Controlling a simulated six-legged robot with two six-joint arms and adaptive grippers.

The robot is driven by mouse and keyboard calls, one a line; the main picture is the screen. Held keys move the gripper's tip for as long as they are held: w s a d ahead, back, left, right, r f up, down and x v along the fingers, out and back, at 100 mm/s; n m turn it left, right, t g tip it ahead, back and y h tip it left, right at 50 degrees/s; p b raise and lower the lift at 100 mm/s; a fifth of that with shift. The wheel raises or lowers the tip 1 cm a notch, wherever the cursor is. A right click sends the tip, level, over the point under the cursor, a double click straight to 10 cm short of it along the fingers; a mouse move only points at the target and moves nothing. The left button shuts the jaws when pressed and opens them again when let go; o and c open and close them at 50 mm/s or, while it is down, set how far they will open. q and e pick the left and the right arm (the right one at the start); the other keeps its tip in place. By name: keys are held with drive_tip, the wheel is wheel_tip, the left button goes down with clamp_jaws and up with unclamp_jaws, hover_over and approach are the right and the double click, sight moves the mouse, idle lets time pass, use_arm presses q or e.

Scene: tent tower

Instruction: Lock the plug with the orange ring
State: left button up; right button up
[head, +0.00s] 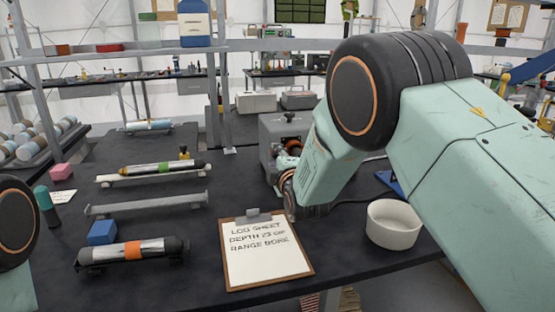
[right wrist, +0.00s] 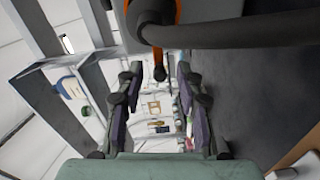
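In the right wrist view, the orange ring (right wrist: 165,12) shows at the top edge, on a dark plug body with a thick dark cable (right wrist: 240,33) running off to the right. My left gripper is out of view.
A clipboard (head: 265,262) lies in front of the box, and a white bowl (head: 393,224) stands to the right. Bare dark table lies between.

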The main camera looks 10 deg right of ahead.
drive_tip(key=s, duration=1.2)
drive_tip(key=shift+d+r, duration=0.2)
drive_tip(key=shift+w, duration=0.1)
